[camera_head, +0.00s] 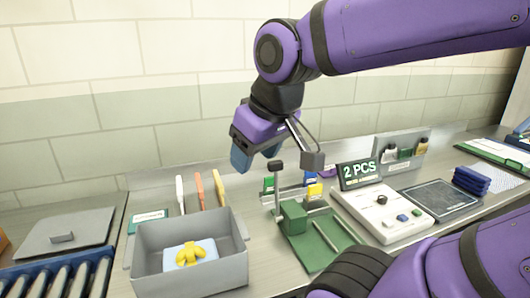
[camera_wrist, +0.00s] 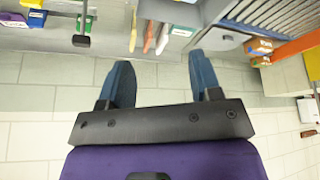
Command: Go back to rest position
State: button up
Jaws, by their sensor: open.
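My gripper (camera_head: 257,158) hangs above the workbench, in front of the tiled wall, at the end of my raised purple arm. In the wrist view its two blue fingers (camera_wrist: 166,84) stand wide apart with nothing between them. The gripper is apart from the bench and everything on it. Below it to the left is a grey bin (camera_head: 190,271) with a yellow item (camera_head: 190,252) lying on a light blue pad inside.
A white control panel (camera_head: 383,215) and a "2 PCS" sign (camera_head: 359,173) stand right of the fixture. A dark tablet (camera_head: 434,200) and a blue stack (camera_head: 471,181) lie farther right. A roller conveyor (camera_head: 70,280) is at left.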

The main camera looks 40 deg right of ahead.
jog(key=shift+s+d+r+m, duration=0.15)
jog(key=shift+s+m, duration=0.1)
jog(key=shift+s, duration=0.25)
jog(key=shift+s+r+m, duration=0.1)
jog(key=shift+s+m, duration=0.15)
jog(key=shift+s, duration=0.25)
dwell(0.5)
